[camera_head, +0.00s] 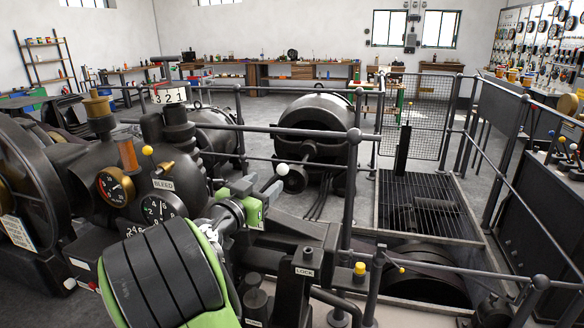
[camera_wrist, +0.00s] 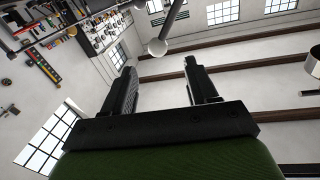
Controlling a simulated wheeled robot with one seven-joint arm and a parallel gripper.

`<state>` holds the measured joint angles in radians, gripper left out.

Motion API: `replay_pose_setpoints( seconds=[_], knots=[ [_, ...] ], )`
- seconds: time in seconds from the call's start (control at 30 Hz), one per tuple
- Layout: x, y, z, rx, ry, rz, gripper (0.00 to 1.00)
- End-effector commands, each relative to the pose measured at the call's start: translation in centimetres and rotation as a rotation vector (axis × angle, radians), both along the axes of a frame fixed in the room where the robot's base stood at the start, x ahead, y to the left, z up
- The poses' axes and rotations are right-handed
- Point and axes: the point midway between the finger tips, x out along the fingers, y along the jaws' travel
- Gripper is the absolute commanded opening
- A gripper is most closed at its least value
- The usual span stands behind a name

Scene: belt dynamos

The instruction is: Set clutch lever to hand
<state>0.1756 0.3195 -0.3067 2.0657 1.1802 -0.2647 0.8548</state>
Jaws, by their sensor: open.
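A lever with a white ball knob (camera_head: 281,170) stands just past my gripper in the head view. I cannot read a label that marks it as the clutch lever or shows its hand position. In the wrist view, a pale ball knob (camera_wrist: 157,47) on a grey rod shows just beyond the gap between the fingertips. My gripper (camera_wrist: 160,68) is open, with nothing between its fingers. The ball appears apart from both fingers. The lever's lower part is hidden behind my gripper in the head view.
A post labelled LOCK (camera_head: 303,270) stands in front, right of my arm. Gauges (camera_head: 115,188), a BLEED plate and a yellow knob (camera_head: 147,150) lie to the left. A railing post (camera_head: 352,190) stands right of the lever. A grated pit (camera_head: 425,205) lies beyond.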

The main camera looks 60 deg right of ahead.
Motion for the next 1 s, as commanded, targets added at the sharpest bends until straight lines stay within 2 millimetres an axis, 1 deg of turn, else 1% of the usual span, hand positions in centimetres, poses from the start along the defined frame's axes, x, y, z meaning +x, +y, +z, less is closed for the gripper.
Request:
replay_pose_setpoints(
  seconds=[0.03, 0.2, 0.3, 0.4, 0.53, 0.77, 0.8, 0.87, 1.0],
  knots=[
    [-0.2, -1.5, 0.2, -0.001, 0.0, -0.01, 0.58],
    [-0.1, -5.9, 0.1, 0.001, 0.002, -0.008, 0.58],
    [0.0, -8.1, 0.1, 0.002, 0.002, -0.005, 0.58],
    [0.1, -9.7, 0.1, 0.001, 0.001, -0.003, 0.58],
    [0.1, -10.7, 0.1, 0.002, 0.0, -0.001, 0.58],
    [0.1, -10.8, 0.0, 0.002, 0.001, 0.0, 0.58],
    [0.1, -10.8, 0.0, 0.002, 0.001, 0.0, 0.55],
    [0.1, -10.8, 0.0, 0.002, 0.001, 0.0, 0.46],
    [0.1, -10.8, 0.0, 0.003, 0.001, 0.0, 0.24]
  ],
)
